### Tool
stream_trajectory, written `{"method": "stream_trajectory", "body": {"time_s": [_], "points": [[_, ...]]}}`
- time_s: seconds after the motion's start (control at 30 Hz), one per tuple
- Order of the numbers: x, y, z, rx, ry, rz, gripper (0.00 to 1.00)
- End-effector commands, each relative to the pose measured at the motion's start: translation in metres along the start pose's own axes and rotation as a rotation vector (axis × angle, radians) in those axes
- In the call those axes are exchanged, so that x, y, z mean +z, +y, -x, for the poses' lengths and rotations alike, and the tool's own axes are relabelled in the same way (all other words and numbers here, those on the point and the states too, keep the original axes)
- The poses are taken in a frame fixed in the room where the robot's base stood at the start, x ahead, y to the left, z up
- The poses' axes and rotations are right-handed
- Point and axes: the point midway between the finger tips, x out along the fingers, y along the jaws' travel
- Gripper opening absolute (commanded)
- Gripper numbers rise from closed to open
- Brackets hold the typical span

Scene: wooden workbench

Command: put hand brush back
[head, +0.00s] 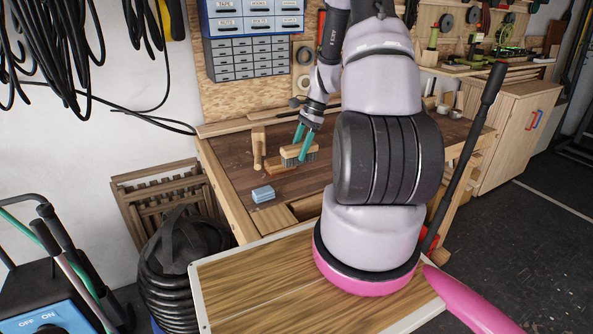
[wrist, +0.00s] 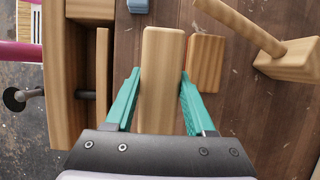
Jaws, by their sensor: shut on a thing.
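The hand brush (head: 291,151), a wooden block with dark bristles below, is between the teal fingers of my gripper (head: 300,148). My gripper is shut on it and holds it over the wooden workbench (head: 228,172). In the wrist view, the brush's long wooden back (wrist: 163,85) runs between the fingers (wrist: 160,78) and sticks out past their tips. In the head view, a flat reddish wooden block (head: 280,168) lies just below the brush. In the wrist view, that block (wrist: 206,62) is right of the brush. I cannot tell whether the bristles touch anything.
A wooden mallet (head: 258,150) stands left of the brush, and it also shows in the wrist view (wrist: 285,60). A light blue block (head: 263,194) lies near the front left. An open recess (head: 308,206) is at the bench's front. Drawer cabinets (head: 250,58) hang behind.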

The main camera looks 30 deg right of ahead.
Motion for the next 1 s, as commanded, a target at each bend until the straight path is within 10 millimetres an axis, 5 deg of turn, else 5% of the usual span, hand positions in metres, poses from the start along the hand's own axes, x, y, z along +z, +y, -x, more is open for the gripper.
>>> {"method": "stream_trajectory", "body": {"time_s": [0.5, 0.87, 0.9, 0.97, 1.0], "points": [[-0.023, 0.0, -0.055, -0.001, -0.001, -0.001, 0.0], [-0.025, -0.001, -0.059, -0.001, 0.0, 0.0, 0.0], [-0.025, -0.001, -0.059, -0.001, 0.0, 0.0, 0.62], [-0.025, -0.001, -0.059, -0.002, 0.0, 0.0, 0.84], [-0.025, -0.001, -0.059, -0.002, 0.0, 0.0, 0.84]]}}
